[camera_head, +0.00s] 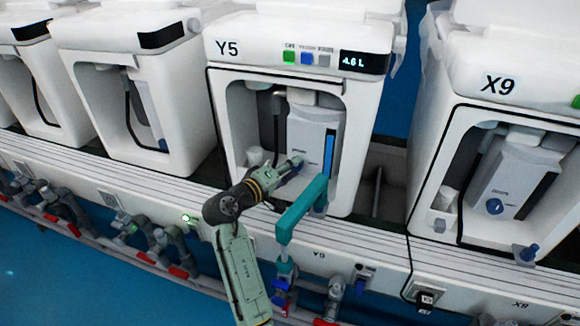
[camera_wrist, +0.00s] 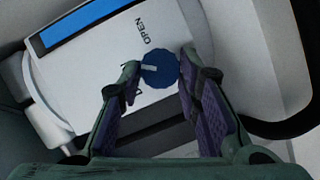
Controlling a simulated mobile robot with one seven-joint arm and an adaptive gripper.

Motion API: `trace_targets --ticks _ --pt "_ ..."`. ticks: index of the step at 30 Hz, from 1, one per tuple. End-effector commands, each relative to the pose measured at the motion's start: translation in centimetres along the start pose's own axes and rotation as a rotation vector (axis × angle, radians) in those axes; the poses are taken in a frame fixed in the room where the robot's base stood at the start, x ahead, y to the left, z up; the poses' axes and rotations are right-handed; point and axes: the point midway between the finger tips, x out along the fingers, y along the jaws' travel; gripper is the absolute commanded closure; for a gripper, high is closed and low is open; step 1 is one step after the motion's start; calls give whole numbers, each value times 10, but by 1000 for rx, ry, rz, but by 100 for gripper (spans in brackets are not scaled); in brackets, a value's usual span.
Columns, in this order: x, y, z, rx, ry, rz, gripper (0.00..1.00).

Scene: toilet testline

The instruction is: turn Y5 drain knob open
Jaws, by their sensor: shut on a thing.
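The Y5 station (camera_head: 228,48) stands at the centre of the head view, with a white tank (camera_head: 306,130) inside its bay. In the wrist view the blue drain knob (camera_wrist: 162,60) sits on the white tank face, below the printed word OPEN. Its white pointer mark points left in that picture, not at OPEN. My gripper (camera_wrist: 159,70) has one finger on each side of the knob and is shut on it. In the head view my gripper (camera_head: 291,165) is at the tank's lower front and mostly hides the knob.
A teal pipe (camera_head: 300,212) rises just right of my gripper in front of the bay. The Y5 display (camera_head: 362,62) reads 4.6 L. Station X9 (camera_head: 498,84) stands to the right with its own blue knob (camera_head: 494,206). Pipes and valves line the front rail.

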Motion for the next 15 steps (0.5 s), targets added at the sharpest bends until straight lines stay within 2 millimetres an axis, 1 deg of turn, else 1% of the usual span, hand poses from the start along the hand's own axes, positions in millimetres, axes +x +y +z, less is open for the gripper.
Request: trace_targets --ticks 15 --pt "0 7 1 456 1 -188 97"
